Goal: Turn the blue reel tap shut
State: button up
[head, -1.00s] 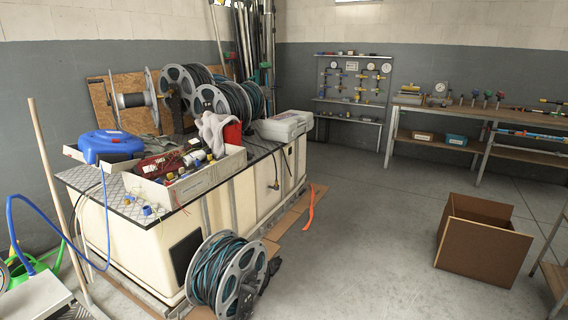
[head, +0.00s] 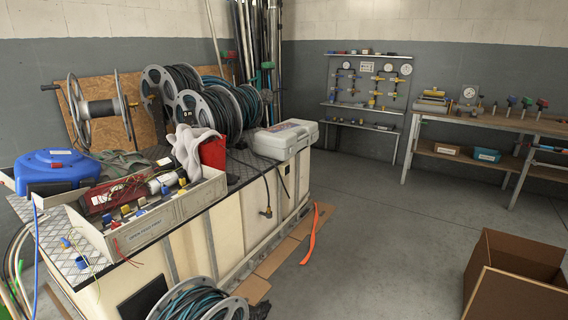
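A blue enclosed hose reel (head: 38,178) sits on the near left end of the long cream tank's top in the head view. A blue hose (head: 37,262) hangs down from the reel's lower side. I cannot tell how any tap on it is set. My gripper is not in view.
A parts tray (head: 158,227) with loose fittings stands right of the blue reel. Open hose reels (head: 176,80), a red bucket (head: 213,152) and a grey case (head: 284,139) stand farther back.

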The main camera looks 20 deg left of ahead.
aim_at(63, 239)
jog(key=i+u, duration=0.35)
jog(key=u, duration=0.15)
jog(key=i+u, duration=0.6)
jog(key=u, duration=0.2)
jog(key=i+u, duration=0.15)
jog(key=u, duration=0.2)
jog(key=i+u, duration=0.15)
jog(key=u, duration=0.2)
jog(key=l+u, duration=0.1)
jog(key=l, duration=0.35)
jog(key=i+l+u, duration=0.1)
jog(key=i+l, duration=0.2)
jog(key=i+l+u, duration=0.1)
jog(key=i+l, duration=0.2)
jog(key=l, duration=0.25)
